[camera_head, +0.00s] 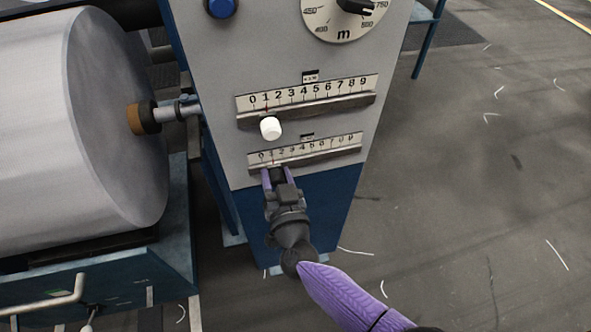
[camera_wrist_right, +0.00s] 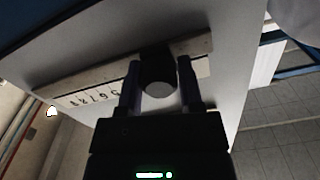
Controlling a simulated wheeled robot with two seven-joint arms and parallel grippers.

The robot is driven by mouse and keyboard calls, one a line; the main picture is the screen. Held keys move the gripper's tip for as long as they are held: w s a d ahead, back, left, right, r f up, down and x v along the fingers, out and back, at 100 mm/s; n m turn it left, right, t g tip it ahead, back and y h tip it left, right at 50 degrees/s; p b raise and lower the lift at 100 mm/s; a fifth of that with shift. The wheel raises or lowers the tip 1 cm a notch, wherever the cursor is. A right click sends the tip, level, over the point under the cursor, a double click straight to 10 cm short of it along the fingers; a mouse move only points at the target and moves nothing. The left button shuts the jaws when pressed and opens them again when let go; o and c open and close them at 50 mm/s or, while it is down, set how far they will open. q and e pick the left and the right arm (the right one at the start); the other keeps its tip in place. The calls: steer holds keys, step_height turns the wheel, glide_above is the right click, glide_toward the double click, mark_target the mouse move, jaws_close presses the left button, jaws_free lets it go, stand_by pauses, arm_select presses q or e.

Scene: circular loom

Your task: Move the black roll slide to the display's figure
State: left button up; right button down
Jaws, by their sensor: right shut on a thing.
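The lower scale (camera_head: 320,151), marked 0 to 9, sits on the front of the grey machine panel. Its small red pointer stands close to the 1. A small dark display (camera_head: 307,136) is above it, its figure too small to read. My right gripper (camera_head: 277,173) reaches up to the left part of this scale, just under the pointer. In the wrist view the black roll slide's round knob (camera_wrist_right: 158,76) sits between the two fingers of my right gripper (camera_wrist_right: 160,92), which is shut on it. In the head view the fingers mostly hide the knob. My left gripper is not in view.
Just above is the upper scale (camera_head: 308,97) with a white knob (camera_head: 270,128) near its left end, close over my right gripper. A large dial (camera_head: 343,14) is higher up. A big pale roll (camera_head: 80,120) stands at the left. Floor on the right is open.

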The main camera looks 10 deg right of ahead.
steer(key=shift+a+f, duration=0.1)
steer(key=shift+f, duration=0.05)
steer(key=shift+c, duration=1.5)
jaws_free()
steer(key=s+p, duration=0.3)
steer(key=s, duration=0.7)
steer(key=shift+d+p, duration=0.2)
steer(key=shift+p, duration=0.1)
